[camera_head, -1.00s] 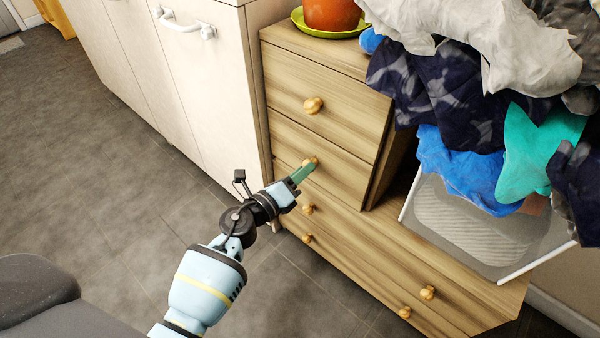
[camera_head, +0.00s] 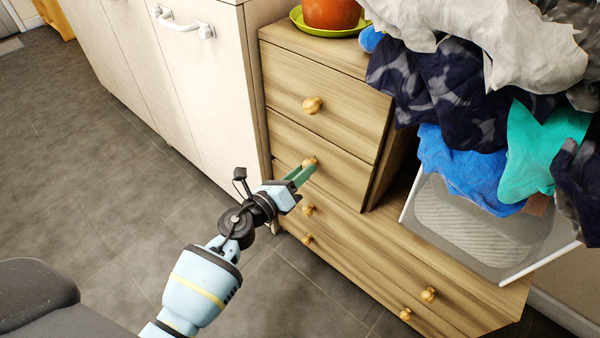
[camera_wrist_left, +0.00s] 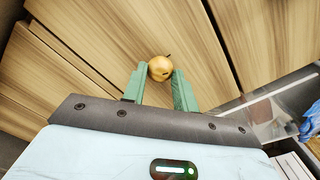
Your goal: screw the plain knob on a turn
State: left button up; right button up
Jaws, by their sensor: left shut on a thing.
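The knob in my left gripper is a round, light wooden knob (camera_head: 309,162) on the second drawer (camera_head: 345,172) of the wooden drawer unit. My left gripper (camera_head: 306,168) has its green fingers at the two sides of this knob and is shut on it. In the left wrist view the knob (camera_wrist_left: 160,68) sits between the fingertips (camera_wrist_left: 158,76), with a small dark mark on its face. The knob stands against the drawer front; whether a gap is left behind it cannot be told. My right gripper is not in view.
The top drawer has a similar knob (camera_head: 312,105). Several knobs sit on the low drawers, one at the right (camera_head: 428,294). A terracotta pot (camera_head: 331,14) on a green saucer (camera_head: 300,20) stands on top. A clothes-filled basket (camera_head: 470,225) is at right, a white cabinet (camera_head: 215,90) at left. Floor is clear.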

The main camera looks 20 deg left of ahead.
pick_arm(q)
jog(key=shift+m, duration=0.8)
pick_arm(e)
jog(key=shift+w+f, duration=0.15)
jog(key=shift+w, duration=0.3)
pick_arm(q)
jog(key=shift+m, duration=0.3)
grip_shut()
jog(key=m, duration=0.2)
jog(key=shift+m+b, duration=0.3)
jog(key=shift+b, duration=0.05)
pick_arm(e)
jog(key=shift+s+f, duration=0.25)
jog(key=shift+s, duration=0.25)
